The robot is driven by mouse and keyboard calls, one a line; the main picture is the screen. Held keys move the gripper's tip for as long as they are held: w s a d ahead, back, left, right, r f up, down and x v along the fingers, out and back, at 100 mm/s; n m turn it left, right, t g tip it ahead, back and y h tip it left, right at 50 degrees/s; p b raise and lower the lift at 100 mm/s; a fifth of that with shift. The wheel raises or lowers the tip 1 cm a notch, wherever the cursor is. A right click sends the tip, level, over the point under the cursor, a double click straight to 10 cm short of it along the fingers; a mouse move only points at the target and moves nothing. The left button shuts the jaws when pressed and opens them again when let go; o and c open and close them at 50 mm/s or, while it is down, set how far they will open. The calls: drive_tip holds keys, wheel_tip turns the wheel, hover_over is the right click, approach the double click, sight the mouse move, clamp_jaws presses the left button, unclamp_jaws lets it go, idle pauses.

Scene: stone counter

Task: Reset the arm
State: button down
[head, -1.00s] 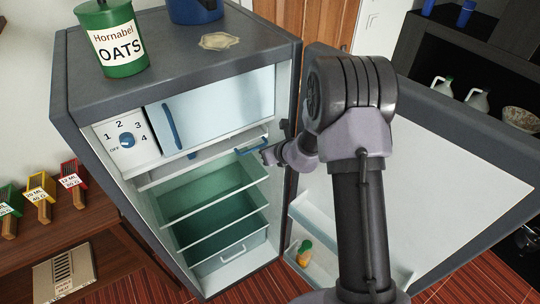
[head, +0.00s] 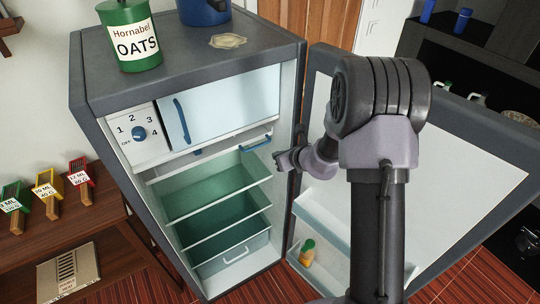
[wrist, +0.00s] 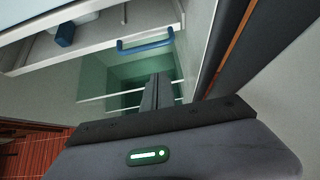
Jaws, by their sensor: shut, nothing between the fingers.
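My arm reaches up in front of the open fridge (head: 90,90). My gripper (head: 278,161) is small and partly edge-on in the head view, just below and right of a blue handle (head: 262,146) under the freezer compartment. In the wrist view my gripper (wrist: 155,88) has its fingers together with nothing between them. The fingers point into the fridge, and the blue handle (wrist: 145,46) is above them, apart from them.
The fridge door (head: 450,150) stands open at the right, close behind my arm. Glass shelves (head: 215,185) and a drawer (head: 232,255) fill the fridge. A green oats canister (head: 135,38) and a blue pot (head: 204,10) stand on top. A wooden shelf (head: 115,265) is at left.

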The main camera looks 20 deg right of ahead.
drive_tip(key=d+v, duration=0.1)
drive_tip(key=v, duration=0.6)
drive_tip(key=s+a+r+n+g+y+b, duration=0.1)
drive_tip(key=s+a+r+n+y+b, duration=0.1)
drive_tip(key=s+a+n+b, duration=0.4)
drive_tip(key=s+a+r+n+g+y+b, duration=0.1)
drive_tip(key=s+a+r+n+y+b, duration=0.2)
drive_tip(key=a+n, duration=0.55)
drive_tip(key=s+a+f+n+g+h+b, duration=0.25)
drive_tip(key=s+n+b, duration=0.5)
drive_tip(key=s, duration=0.65)
drive_tip(key=s+d+f+n+h+b, duration=0.1)
drive_tip(key=s+d+f+n+h, duration=0.1)
drive_tip(key=s+d+n, duration=0.3)
drive_tip(key=shift+s+f+n+h, duration=0.3)
drive_tip(key=shift+s+n+h, duration=0.05)
drive_tip(key=shift+n+h, duration=0.3)
drive_tip(key=shift+t, duration=0.25)
